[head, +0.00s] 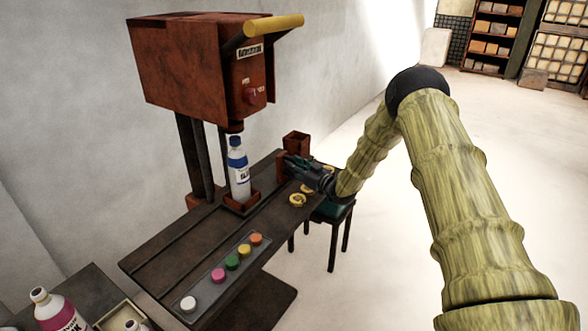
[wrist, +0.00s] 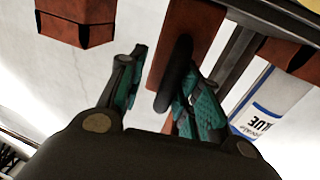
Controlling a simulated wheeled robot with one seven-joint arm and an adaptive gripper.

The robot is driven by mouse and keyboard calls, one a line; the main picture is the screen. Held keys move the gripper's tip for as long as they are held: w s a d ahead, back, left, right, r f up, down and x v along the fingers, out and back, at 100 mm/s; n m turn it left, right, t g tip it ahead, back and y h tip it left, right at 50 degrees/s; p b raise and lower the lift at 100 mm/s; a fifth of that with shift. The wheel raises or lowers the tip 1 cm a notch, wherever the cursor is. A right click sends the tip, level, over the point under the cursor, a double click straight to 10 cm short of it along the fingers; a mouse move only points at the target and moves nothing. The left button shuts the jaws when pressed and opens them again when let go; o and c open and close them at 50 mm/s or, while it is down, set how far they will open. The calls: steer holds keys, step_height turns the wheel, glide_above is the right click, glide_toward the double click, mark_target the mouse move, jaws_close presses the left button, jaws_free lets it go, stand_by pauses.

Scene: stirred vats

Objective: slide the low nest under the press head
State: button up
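A white bottle with a blue label (head: 238,172) stands upright in a low red-brown nest (head: 240,206), beneath the rust-red press head (head: 200,65). The bottle shows upside down in the wrist view (wrist: 268,103). My gripper (head: 292,168) is at the far part of the bench, right of the bottle, beside a red-brown upright piece (wrist: 188,35). In the wrist view a dark rounded knob (wrist: 177,75) on that piece lies between my teal fingers. The fingers are spread, with a gap on the left finger's side; whether the right one touches the knob is unclear.
A red-brown open box (head: 297,143) stands behind my gripper. Several coloured caps sit on a grey strip (head: 205,290) at the bench front. Yellow round pieces (head: 297,200) lie near my gripper. A dark stool (head: 333,212) stands at right. A pink-labelled bottle (head: 62,316) is at lower left.

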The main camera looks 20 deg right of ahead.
steer(key=shift+s+a+r, duration=0.1)
steer(key=shift+a+r, duration=0.1)
steer(key=shift+a, duration=0.05)
steer(key=shift+s+d+f, duration=0.1)
steer(key=shift+s+d, duration=0.1)
steer(key=shift+s, duration=0.05)
steer(key=v, duration=1.1)
steer(key=shift+d, duration=0.2)
steer(key=shift+s, duration=0.1)
